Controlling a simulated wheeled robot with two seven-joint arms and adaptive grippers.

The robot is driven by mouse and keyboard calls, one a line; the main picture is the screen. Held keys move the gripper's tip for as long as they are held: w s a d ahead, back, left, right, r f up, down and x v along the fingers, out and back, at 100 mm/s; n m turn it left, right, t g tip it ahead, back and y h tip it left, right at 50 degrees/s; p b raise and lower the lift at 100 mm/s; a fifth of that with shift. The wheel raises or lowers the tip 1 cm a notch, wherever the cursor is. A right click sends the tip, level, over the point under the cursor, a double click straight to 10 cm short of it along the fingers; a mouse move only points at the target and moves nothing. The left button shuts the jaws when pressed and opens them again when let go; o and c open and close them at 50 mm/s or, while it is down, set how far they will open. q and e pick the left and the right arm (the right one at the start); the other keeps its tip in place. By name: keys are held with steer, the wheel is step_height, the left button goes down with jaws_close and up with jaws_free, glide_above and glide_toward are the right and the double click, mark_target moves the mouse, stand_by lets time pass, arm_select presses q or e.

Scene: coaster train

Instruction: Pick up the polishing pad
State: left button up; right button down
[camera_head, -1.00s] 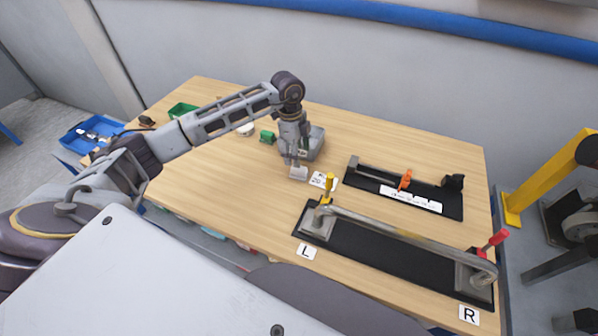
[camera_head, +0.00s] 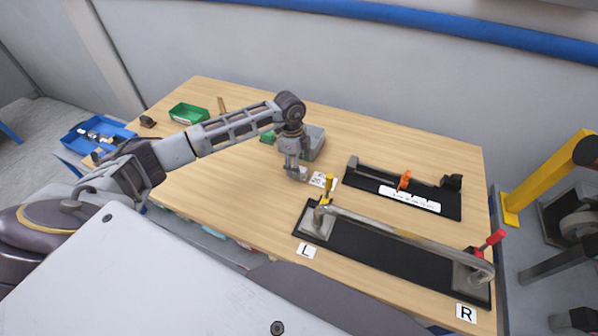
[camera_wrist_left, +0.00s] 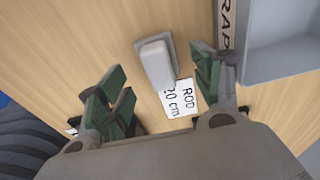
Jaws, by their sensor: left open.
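A small pale grey block with a rounded top on a darker grey base, which looks like the polishing pad (camera_wrist_left: 156,60), lies on the wooden table. In the head view the pad (camera_head: 302,174) is partly hidden by my left gripper (camera_head: 292,174). In the left wrist view my left gripper (camera_wrist_left: 162,88) is open and empty. Its green-padded fingers stand either side of the line to the pad, which lies between and just beyond their tips. I cannot tell their exact height above the table. My right gripper is not in view.
A white "ROD" label (camera_wrist_left: 179,98) lies beside the pad. A black clamp fixture (camera_head: 400,250) and a smaller black fixture (camera_head: 430,196) lie to the right. The front-left table is clear.

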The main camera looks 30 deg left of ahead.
arm_select(q)
steer(key=shift+d+f+p, duration=0.1)
steer(key=shift+f+p, duration=0.2)
steer(key=shift+f, duration=1.35)
steer(key=c, duration=1.1)
steer(key=shift+r+b, duration=0.9)
steer(key=shift+r, duration=4.15)
